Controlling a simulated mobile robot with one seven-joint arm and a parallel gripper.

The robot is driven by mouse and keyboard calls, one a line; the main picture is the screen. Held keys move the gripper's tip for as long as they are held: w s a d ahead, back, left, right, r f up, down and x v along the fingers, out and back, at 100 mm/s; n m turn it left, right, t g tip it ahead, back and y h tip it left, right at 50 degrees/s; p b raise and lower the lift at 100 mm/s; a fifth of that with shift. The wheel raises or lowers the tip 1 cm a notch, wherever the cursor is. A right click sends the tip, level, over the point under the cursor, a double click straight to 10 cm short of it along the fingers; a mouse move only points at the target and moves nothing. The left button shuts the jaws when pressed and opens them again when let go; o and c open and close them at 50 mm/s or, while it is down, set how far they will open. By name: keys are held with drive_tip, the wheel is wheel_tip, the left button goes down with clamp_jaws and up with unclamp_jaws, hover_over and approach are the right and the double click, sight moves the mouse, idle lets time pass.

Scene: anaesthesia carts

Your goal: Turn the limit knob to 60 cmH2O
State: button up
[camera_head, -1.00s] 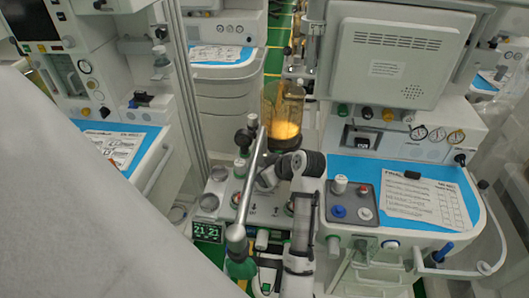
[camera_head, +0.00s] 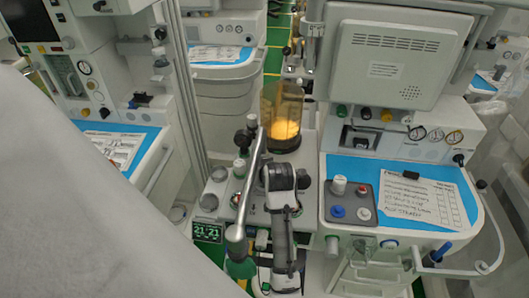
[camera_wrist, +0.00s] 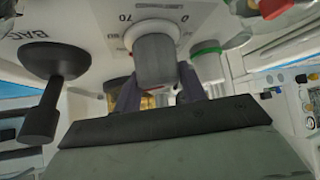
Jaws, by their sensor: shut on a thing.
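The limit knob (camera_wrist: 155,58) is a grey cylinder on a white dial (camera_wrist: 133,33) at the top middle of the wrist view. The marks 70 and 0 show on the dial; the pointer and exact setting cannot be made out. My gripper (camera_wrist: 159,82) is shut on the knob, with one dark finger on each side. In the head view my dark wrist (camera_head: 281,178) is over the absorber block (camera_head: 222,190) beside the blue-topped cart, and hides the knob and fingertips.
A black lever (camera_wrist: 45,90) next to the letters BAG stands close on the left in the wrist view. A green-ringed part (camera_wrist: 207,48) is close on the right. In the head view a silver bent tube (camera_head: 250,185) and an amber canister (camera_head: 282,115) stand near my wrist.

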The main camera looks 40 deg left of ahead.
idle(0.4)
drive_tip(key=o, duration=1)
